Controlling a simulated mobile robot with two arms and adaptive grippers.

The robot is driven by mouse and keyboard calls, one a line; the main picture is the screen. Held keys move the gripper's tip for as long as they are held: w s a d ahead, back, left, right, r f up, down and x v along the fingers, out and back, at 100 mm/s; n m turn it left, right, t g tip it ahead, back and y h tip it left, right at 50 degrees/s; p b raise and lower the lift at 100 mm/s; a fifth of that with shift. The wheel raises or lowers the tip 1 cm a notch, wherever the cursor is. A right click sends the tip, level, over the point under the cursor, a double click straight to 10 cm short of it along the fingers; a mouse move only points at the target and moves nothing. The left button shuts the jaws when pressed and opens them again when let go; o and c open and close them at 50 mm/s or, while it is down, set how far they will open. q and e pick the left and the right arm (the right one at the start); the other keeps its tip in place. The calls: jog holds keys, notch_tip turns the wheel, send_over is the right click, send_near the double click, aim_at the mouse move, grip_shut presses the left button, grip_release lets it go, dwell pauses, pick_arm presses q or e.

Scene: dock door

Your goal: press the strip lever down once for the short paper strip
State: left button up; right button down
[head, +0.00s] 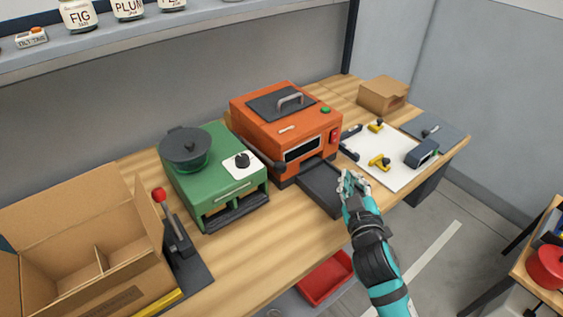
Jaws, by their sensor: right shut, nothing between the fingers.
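No part is plainly marked as the strip lever, and I see no paper strip. A red-knobbed lever (171,222) stands upright on a dark base at the left, beside a green machine (200,187). My right gripper (350,180) is shut and empty, at the right edge of the dark tray in the picture; contact cannot be told. My left gripper is out of view.
An open cardboard box (122,215) fills the bench's left. A white board (388,170) with yellow clamps and a small brown carton (382,94) are at the right. A red bin (326,280) sits below the front edge. Bare wood lies before the green machine.

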jog(key=w+a+r+n+t+y, duration=0.1)
jog(key=w+a+r+n+y, duration=0.2)
jog(key=a+r+n+y, duration=1.45)
jog(key=s+a+r+n+g+y, duration=0.25)
jog(key=a+n+g, duration=0.55)
jog(key=n+g, duration=0.5)
jog(key=n+g+h, duration=0.1)
jog(key=n+h, duration=0.5)
jog(key=h, duration=0.7)
send_over(279, 162)
jog(key=w, duration=0.1)
notch_tip(279, 162, down, 6)
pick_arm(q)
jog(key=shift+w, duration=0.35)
pick_arm(e)
jog(key=shift+a+m, duration=0.25)
jog(key=shift+a, duration=0.15)
jog(key=shift+f, duration=0.1)
pick_arm(q)
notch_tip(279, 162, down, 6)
jog(key=b, duration=0.5)
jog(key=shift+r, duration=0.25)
pick_arm(e)
jog(key=f, duration=0.5)
jog(key=s+f, duration=0.1)
jog(key=f, duration=0.2)
jog(key=shift+d+f, duration=0.25)
jog(key=shift+d, duration=0.1)
